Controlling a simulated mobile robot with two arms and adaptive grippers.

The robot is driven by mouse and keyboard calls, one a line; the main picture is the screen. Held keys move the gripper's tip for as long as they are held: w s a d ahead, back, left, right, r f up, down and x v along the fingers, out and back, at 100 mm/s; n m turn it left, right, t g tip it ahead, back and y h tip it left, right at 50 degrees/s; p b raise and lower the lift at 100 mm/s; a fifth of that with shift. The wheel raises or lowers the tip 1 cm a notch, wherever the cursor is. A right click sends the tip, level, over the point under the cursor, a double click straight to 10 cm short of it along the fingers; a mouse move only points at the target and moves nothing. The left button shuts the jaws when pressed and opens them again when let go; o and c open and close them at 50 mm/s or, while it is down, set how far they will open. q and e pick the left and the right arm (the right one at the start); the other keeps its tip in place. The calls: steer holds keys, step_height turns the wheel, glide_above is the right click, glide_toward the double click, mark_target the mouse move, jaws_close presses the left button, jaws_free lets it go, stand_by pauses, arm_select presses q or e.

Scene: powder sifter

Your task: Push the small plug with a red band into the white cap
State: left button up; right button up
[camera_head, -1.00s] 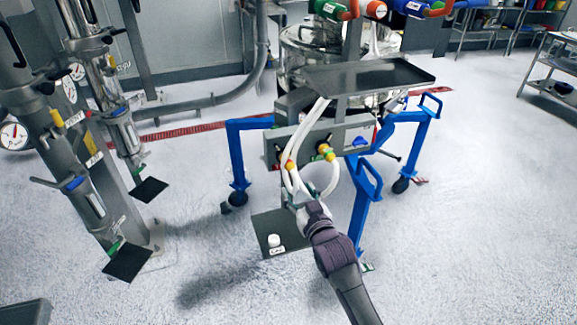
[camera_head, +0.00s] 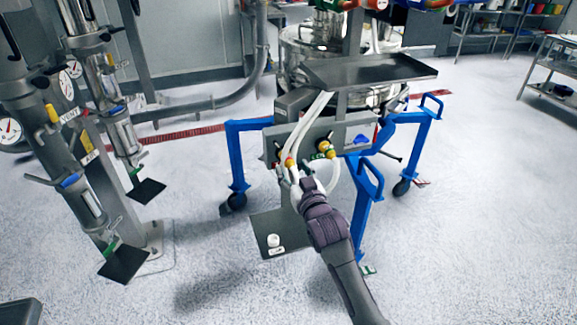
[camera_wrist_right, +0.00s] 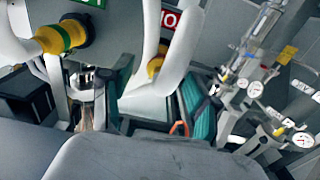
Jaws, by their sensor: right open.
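The white cap (camera_head: 273,240) stands on the low dark plate (camera_head: 265,225) at the front of the blue-legged cart. A small yellow fitting with a reddish band (camera_head: 291,162), possibly the plug, sits on a white hose at the grey panel; a yellow fitting beside a white hose also shows in the right wrist view (camera_wrist_right: 155,67). My right gripper (camera_head: 308,184) is just below these fittings, above and right of the cap. In the right wrist view its teal-padded fingers (camera_wrist_right: 157,103) are apart, with white hose close by. Contact cannot be told. My left gripper is out of view.
A larger yellow fitting with a green band (camera_head: 327,150) is on the same grey panel (camera_head: 345,137). White hoses hang close around my right gripper. A dark tray (camera_head: 370,70) is above. Blue cart legs (camera_head: 237,160) flank the space. Open floor lies in front.

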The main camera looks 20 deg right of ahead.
mark_target(290, 164)
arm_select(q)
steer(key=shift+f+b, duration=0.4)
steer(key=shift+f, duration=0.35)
arm_select(e)
steer(key=shift+w+a, duration=0.1)
steer(key=shift+w, duration=2.15)
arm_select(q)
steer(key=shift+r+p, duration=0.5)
arm_select(e)
jaws_close()
steer(key=shift+s+p, duration=0.25)
steer(key=shift+p, duration=0.1)
steer(key=shift+s+r, duration=0.1)
steer(key=shift+s, duration=0.4)
steer(key=shift+s+p, duration=1.85)
steer(key=shift+s, duration=0.25)
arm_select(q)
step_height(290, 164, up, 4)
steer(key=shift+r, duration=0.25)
arm_select(e)
steer(key=shift+s, duration=0.15)
